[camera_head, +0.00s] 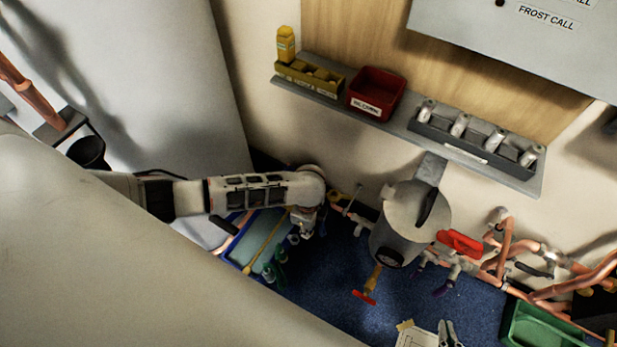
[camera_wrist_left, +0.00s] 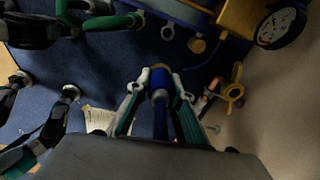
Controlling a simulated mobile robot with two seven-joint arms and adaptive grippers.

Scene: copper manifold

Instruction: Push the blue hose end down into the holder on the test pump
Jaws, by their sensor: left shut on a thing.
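The blue hose end (camera_wrist_left: 158,97) is between the fingers of my left gripper (camera_wrist_left: 160,78) in the left wrist view. The gripper is shut on it; the hose runs back toward the palm. In the head view my left gripper (camera_head: 305,230) points down beside the blue test pump (camera_head: 232,266), and the hose end is too small to make out. The pump's blue edge and yellow part (camera_wrist_left: 240,15) show at the top of the wrist view. A pale ring (camera_wrist_left: 167,33) beside the pump edge may be the holder; I cannot tell.
Copper pipes (camera_head: 510,250) and a green tray (camera_head: 540,328) are at right. Some blue mat (camera_head: 325,285) is clear.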

